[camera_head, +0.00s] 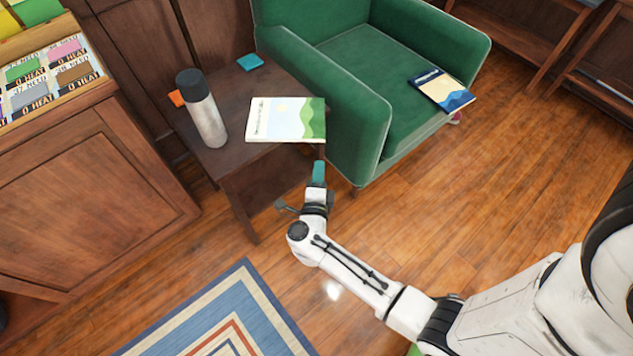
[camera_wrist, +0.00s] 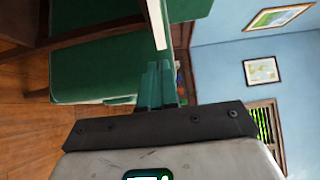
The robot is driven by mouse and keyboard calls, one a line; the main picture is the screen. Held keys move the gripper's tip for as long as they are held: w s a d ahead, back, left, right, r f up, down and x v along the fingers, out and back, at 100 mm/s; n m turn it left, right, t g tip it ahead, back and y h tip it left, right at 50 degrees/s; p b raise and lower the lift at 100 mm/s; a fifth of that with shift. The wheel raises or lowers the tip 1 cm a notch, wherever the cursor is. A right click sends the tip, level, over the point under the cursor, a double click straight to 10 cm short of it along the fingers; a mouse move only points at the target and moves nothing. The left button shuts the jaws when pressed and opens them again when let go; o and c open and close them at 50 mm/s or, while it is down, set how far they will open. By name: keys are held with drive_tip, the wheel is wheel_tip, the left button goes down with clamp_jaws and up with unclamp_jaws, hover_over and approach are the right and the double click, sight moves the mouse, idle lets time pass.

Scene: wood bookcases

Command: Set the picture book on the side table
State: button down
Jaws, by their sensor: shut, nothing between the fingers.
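My gripper (camera_head: 318,166) has teal fingers and is just in front of the book's near right corner. The fingers also show in the wrist view (camera_wrist: 161,75), shut and empty. The exact gap between fingers and book is unclear.
A steel flask with a dark cap (camera_head: 203,108), a teal square (camera_head: 250,62) and an orange item (camera_head: 176,98) share the tabletop. A blue book (camera_head: 441,90) lies on the armchair (camera_head: 360,125). A record cabinet (camera_head: 90,190) stands left. Open floor (camera_head: 480,210) lies right.

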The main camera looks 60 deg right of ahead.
sight(303, 141)
drive_tip(key=w+d, duration=0.4)
drive_tip(key=shift+b, duration=0.35)
drive_tip(key=shift+w+d, duration=0.15)
drive_tip(key=shift+w, duration=0.65)
drive_tip(key=shift+w+d+b, duration=0.25)
drive_tip(key=shift+w+b, duration=0.1)
drive_tip(key=shift+w, duration=0.55)
drive_tip(key=shift+w+d+b, duration=0.25)
drive_tip(key=shift+w+b, duration=0.1)
drive_tip(key=shift+w, duration=0.5)
drive_tip(key=shift+s, duration=0.1)
